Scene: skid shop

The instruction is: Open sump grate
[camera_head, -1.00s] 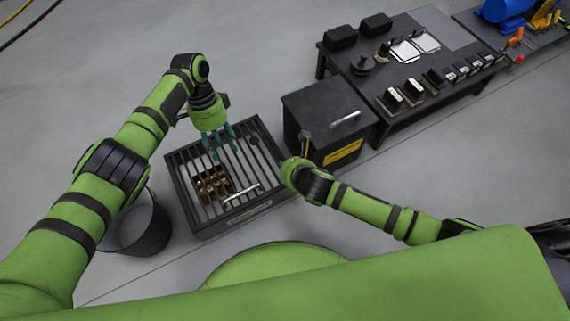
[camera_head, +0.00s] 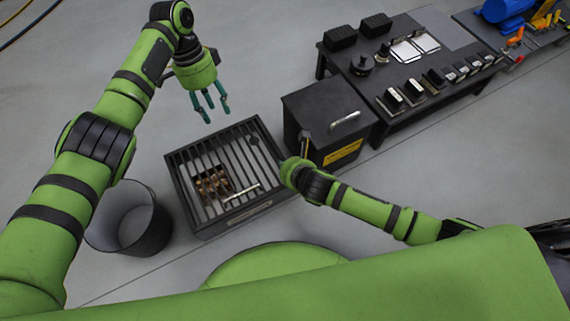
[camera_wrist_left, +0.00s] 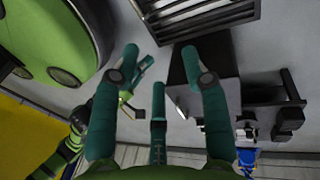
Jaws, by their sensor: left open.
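The sump grate (camera_head: 232,148), a dark frame with parallel bars, lies flat over a low dark box. A pale bar handle (camera_head: 240,192) is at its near side, and brown pieces (camera_head: 211,184) show at its near left. My left gripper (camera_head: 213,108) is open and empty, above and beyond the grate's far edge, touching nothing. In the left wrist view its teal fingers (camera_wrist_left: 160,75) are spread, and part of the grate (camera_wrist_left: 205,15) shows at the top. My right arm ends by the grate's right side; its fingers are not clear enough to read.
A dark bin (camera_head: 130,228) stands left of the grate. A dark lidded box (camera_head: 325,100) with a silver handle and yellow label stands close at its right. Beyond is a black table (camera_head: 450,50) with small parts. The floor behind the grate is clear.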

